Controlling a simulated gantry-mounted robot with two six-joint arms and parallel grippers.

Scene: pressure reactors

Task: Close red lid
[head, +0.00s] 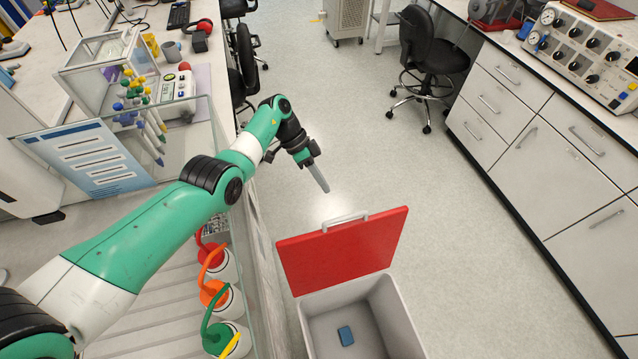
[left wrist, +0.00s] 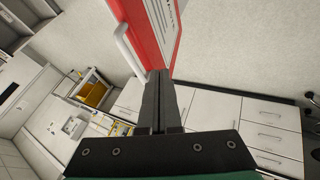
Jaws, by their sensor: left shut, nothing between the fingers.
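The red lid (head: 345,249) stands open and tilted up at the back edge of a grey bin (head: 385,315) in the head view. A pale handle (head: 345,221) is on the lid's upper edge. My left gripper (head: 323,185) is shut and empty, above and behind the lid's handle, apparently apart from it. In the left wrist view the shut fingers (left wrist: 158,85) point toward the red lid (left wrist: 150,30), with its pale handle (left wrist: 128,50) just left of them. A label shows on one face of the lid. My right gripper is not in view.
A small blue object (head: 345,336) lies inside the bin. Bottles with red, orange and green tops (head: 215,293) stand left of the bin behind a clear panel. White cabinets (head: 545,150) line the right side. Open floor lies behind the lid; black chairs (head: 430,55) stand farther back.

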